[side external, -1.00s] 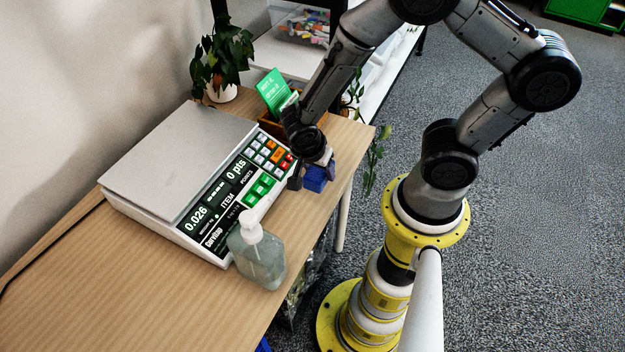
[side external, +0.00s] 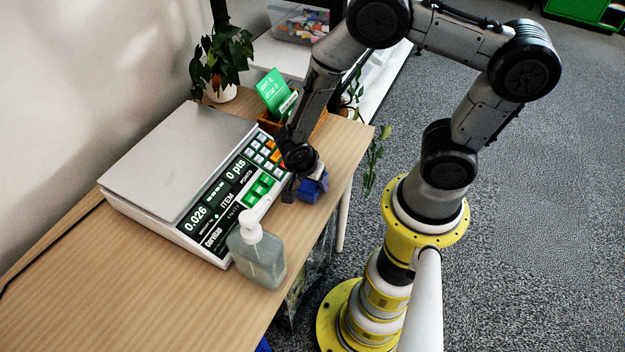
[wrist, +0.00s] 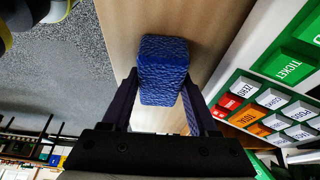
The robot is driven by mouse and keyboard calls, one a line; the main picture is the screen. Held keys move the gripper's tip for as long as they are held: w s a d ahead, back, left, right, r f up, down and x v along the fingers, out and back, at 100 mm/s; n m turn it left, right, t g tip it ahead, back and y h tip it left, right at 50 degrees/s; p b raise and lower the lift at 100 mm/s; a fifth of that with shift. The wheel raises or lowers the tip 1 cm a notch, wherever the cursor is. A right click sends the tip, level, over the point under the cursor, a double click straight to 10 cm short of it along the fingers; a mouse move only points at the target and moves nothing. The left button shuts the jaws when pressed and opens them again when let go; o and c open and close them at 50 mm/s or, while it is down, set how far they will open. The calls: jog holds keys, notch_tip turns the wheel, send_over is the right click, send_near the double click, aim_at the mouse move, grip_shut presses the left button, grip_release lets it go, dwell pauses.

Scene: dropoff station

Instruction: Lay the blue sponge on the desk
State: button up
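The blue sponge (side external: 313,188) is at the right edge of the desk (side external: 130,285), just right of the scale's keypad in the side external view. In the wrist view the sponge (wrist: 163,62) lies between the two dark fingers and reaches out past their tips. My gripper (side external: 305,188) is shut on it, one finger against each side; the fingers also show in the wrist view (wrist: 160,82). The sponge is at or just above the wood; I cannot tell if it touches.
A scale (side external: 180,160) with a green keypad panel stands left of my gripper. A pump bottle (side external: 257,255) stands in front of the scale. A potted plant (side external: 222,62) and a green card (side external: 275,92) are behind. The desk front left is clear.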

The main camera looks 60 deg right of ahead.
jog(key=o, duration=0.4)
jog(key=s+a+r+n+t+y, duration=0.1)
jog(key=a+r+n, duration=0.15)
jog(key=r, duration=0.85)
jog(key=s+a+r+n+t+y, duration=0.1)
jog(key=r+n, duration=0.3)
jog(key=r, duration=0.8)
jog(key=s+r+n+t+y, duration=0.2)
jog(key=s+r+n+t, duration=0.1)
jog(key=s+r+n, duration=0.5)
jog(key=shift+r+n+t, duration=0.3)
jog(key=shift+r+n, duration=0.4)
jog(key=shift+n, duration=1.05)
